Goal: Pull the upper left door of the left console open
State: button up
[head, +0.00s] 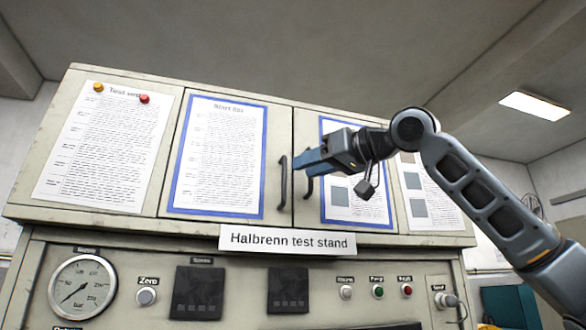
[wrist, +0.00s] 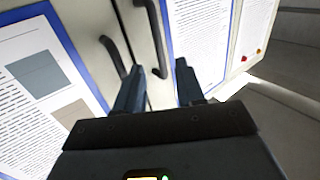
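The upper left door (head: 172,205) of the console carries a blue-framed sheet and looks shut. Its dark bar handle (head: 284,182) stands upright along its right edge. My gripper (head: 297,163) is just right of this handle in the head view, its fingers pointing left. In the wrist view, my gripper (wrist: 160,70) is open, and one end of the left door's handle (wrist: 153,30) shows between the two fingertips. I cannot tell if a finger touches it. The right door's handle (wrist: 112,55) is beside the other finger; my gripper partly hides it in the head view (head: 309,187).
The neighbouring right door (head: 306,125) also looks shut. A sign (head: 287,242) hangs below the doors. Under it are a gauge (head: 82,287), knobs and buttons. A left panel (head: 55,120) holds a sheet with red and yellow magnets. Free room lies before the console.

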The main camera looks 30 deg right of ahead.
aim_at(286, 173)
jog(key=p+x, duration=0.1)
jog(key=x, duration=0.3)
jog(key=shift+w+a, duration=0.1)
jog(key=shift+w, duration=0.3)
grip_shut()
dwell(0.4)
